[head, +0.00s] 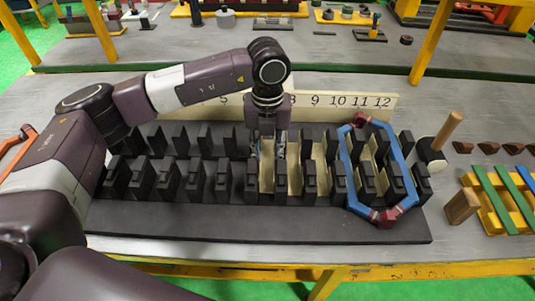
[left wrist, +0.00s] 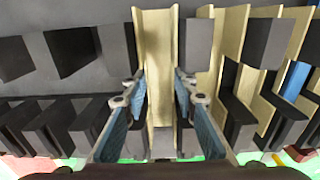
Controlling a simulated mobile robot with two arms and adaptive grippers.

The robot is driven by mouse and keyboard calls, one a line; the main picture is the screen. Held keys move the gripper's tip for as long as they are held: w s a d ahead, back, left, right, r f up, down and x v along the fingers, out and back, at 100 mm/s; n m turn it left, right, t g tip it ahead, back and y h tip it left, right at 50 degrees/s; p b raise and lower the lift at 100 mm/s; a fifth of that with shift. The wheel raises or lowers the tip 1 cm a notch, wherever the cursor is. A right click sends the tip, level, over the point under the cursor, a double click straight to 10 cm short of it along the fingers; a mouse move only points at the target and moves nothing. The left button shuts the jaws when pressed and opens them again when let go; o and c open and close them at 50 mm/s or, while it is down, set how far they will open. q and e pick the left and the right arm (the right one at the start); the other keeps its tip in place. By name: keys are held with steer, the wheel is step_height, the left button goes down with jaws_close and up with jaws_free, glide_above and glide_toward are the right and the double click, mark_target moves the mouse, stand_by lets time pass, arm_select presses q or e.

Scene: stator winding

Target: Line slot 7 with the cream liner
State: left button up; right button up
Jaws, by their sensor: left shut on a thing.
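The stator block (head: 250,225) is dark, with two rows of black teeth and slots between them. A numbered strip (head: 350,102) stands behind it; 9 to 12 read clearly and my left arm covers part of it. My left gripper (head: 268,150) points down over the slots near the middle. It is shut on a cream liner (left wrist: 158,70), a folded channel standing between the fingers in the left wrist view. The liner appears lined up with a slot between teeth; its seating depth is hidden. More cream liners (left wrist: 232,45) stand in slots to its right. My right gripper is not in view.
A blue hexagonal coil (head: 408,150) with dark red ends sits around teeth at the right. A mallet (head: 440,145), brown wedges (head: 490,147), a wooden block (head: 463,206) and a yellow rack with coloured strips (head: 500,210) lie further right. Slots on the left are bare.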

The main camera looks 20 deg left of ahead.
arm_select(q)
steer(key=shift+f+b, duration=0.4)
steer(key=shift+f, duration=0.05)
stand_by(0.4)
steer(key=o, duration=0.9)
steer(key=shift+o, duration=0.2)
steer(key=shift+r, duration=0.3)
steer(key=shift+r+p, duration=0.35)
steer(key=shift+r, duration=0.15)
steer(key=shift+r, duration=0.15)
